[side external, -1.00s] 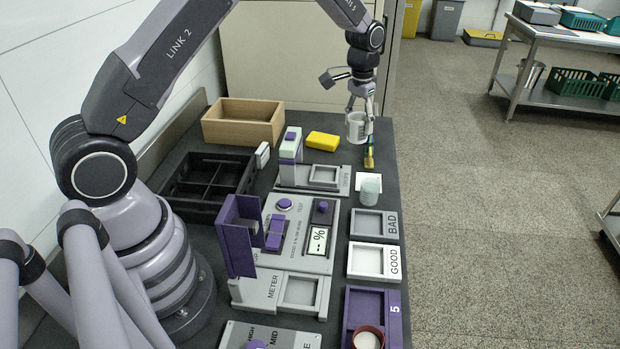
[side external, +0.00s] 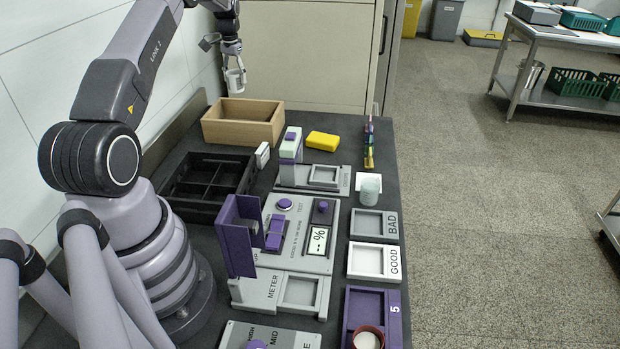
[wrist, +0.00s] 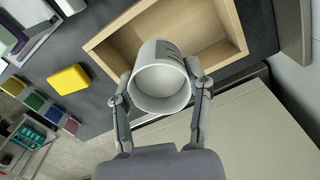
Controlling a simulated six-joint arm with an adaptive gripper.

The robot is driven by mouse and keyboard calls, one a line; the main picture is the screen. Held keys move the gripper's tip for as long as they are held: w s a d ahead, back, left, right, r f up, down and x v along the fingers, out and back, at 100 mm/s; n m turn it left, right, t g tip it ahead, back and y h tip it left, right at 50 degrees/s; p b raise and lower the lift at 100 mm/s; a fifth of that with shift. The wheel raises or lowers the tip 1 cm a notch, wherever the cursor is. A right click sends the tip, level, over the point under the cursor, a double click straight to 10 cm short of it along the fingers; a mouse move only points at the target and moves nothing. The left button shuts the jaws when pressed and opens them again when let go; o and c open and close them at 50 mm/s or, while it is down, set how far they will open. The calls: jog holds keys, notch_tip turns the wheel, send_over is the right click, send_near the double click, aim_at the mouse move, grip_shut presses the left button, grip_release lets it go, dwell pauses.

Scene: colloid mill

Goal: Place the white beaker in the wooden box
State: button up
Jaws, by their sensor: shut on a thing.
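The white beaker (side external: 236,83) is held in my gripper (side external: 234,68), in the air above the wooden box (side external: 243,134). In the wrist view the beaker (wrist: 161,80) sits between both fingers of my gripper (wrist: 160,92), with its open mouth toward the camera. The wooden box (wrist: 112,58) shows behind the beaker in the wrist view, and the beaker hides part of its inside. In the side view the box stands at the back left of the dark bench, and the part of its floor that shows looks bare.
A yellow block (side external: 322,141) lies right of the box. A translucent cup (side external: 370,190) is near the right edge. A cabinet (side external: 305,55) stands behind the bench.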

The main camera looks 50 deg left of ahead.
notch_tip(320, 180, down, 15)
jog(key=shift+w+d+r, duration=0.1)
jog(key=shift+d, duration=0.05)
dwell(0.4)
jog(key=o, duration=1.1)
jog(key=shift+f, duration=0.2)
jog(key=shift+o, duration=0.3)
jog(key=shift+r, duration=0.1)
